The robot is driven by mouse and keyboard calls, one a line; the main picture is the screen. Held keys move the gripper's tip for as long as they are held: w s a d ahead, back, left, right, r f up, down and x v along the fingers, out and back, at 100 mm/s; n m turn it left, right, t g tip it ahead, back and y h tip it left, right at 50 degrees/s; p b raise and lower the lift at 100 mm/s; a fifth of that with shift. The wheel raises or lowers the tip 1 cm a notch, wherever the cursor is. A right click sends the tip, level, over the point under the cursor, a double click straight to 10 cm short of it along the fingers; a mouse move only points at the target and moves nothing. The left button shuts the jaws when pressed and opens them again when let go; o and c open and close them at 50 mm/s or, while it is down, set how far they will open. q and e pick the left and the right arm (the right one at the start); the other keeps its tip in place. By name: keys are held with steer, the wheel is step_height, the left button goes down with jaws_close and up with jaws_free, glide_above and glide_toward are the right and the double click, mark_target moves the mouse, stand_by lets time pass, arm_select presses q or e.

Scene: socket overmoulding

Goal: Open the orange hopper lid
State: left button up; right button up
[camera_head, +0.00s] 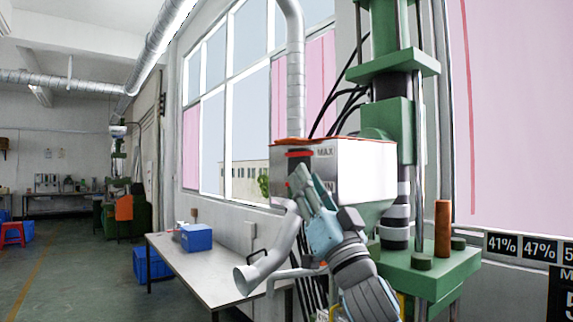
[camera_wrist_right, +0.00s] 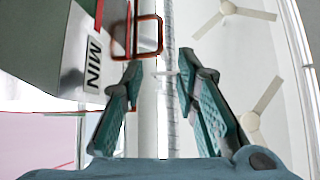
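The hopper (camera_head: 350,170) is a pale metal box with MAX and MIN marks, mounted on the green machine. Its orange lid (camera_head: 292,141) shows only as a thin strip along the top and looks closed. A red-orange handle loop (camera_wrist_right: 159,35) sticks out from the hopper side in the right wrist view. My right gripper (camera_head: 300,180) is in front of the hopper's left face, pointing up, just below the handle. In the wrist view my right gripper (camera_wrist_right: 160,72) has its fingers apart, with the loop beyond the tips. My left gripper is not in view.
The green machine column (camera_head: 400,115) and its base (camera_head: 430,268) stand right of the hopper. A table (camera_head: 195,258) with a blue box (camera_head: 196,238) is at the left. Open floor lies further left.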

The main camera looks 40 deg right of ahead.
mark_target(284, 141)
steer(key=p+x, duration=0.9)
steer(key=x, duration=0.4)
steer(key=shift+w, duration=0.25)
steer(key=shift+w+r, duration=0.1)
steer(key=shift+w, duration=0.1)
jaws_close()
